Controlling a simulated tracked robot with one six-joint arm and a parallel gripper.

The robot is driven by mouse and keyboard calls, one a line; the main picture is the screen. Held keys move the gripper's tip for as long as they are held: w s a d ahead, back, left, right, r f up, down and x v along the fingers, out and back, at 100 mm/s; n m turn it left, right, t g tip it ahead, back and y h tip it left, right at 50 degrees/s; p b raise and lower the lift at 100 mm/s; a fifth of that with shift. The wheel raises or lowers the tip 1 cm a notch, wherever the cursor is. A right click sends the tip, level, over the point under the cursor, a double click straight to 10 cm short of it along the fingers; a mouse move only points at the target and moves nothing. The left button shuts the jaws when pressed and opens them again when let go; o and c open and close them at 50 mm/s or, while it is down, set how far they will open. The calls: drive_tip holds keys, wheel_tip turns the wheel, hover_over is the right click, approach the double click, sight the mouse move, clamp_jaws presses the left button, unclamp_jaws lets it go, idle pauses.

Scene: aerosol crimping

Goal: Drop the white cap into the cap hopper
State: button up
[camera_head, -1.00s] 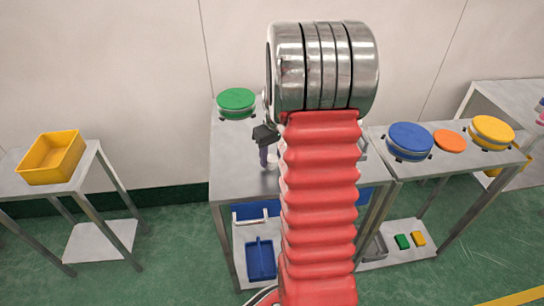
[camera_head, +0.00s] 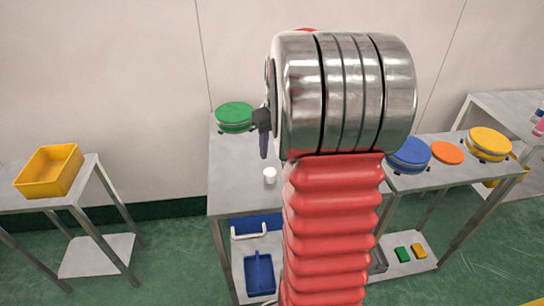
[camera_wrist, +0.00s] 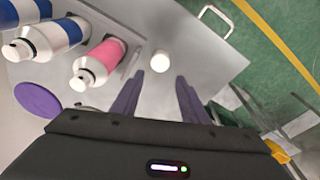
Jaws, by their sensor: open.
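The white cap (camera_head: 270,175) stands on the grey metal table (camera_head: 235,185), left of my arm. It also shows in the wrist view (camera_wrist: 160,61), just beyond and between my fingertips, apart from them. My gripper (camera_wrist: 160,79) is open and empty, its two purple fingers spread. In the head view my gripper (camera_head: 263,148) is above the table, behind the cap in the picture and partly hidden by my wrist. I cannot tell which container is the cap hopper.
A green round-lidded container (camera_head: 235,115) stands at the table's back left. Blue (camera_head: 408,153), orange (camera_head: 447,153) and yellow (camera_head: 490,142) round items sit on the right table. A yellow bin (camera_head: 48,172) is far left. A pink can (camera_wrist: 98,62) and blue-white cans are near my gripper.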

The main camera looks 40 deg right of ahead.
drive_tip(key=shift+s+r, duration=0.1)
drive_tip(key=shift+r, duration=0.4)
drive_tip(key=shift+a, duration=0.1)
idle(0.3)
drive_tip(key=s+a+r+n+t, duration=0.15)
drive_tip(key=a+r, duration=0.25)
drive_tip(key=a, duration=0.5)
drive_tip(key=s+a+r, duration=0.2)
drive_tip(key=a+r, duration=0.1)
drive_tip(key=a, duration=0.7)
drive_tip(key=s+a+t, duration=0.2)
drive_tip(key=s+a, duration=0.9)
drive_tip(key=a, duration=0.1)
drive_tip(key=shift+a+f+n, duration=0.2)
drive_tip(key=shift+a+n, duration=0.15)
drive_tip(key=shift+d, duration=0.1)
drive_tip(key=shift+c, duration=0.3)
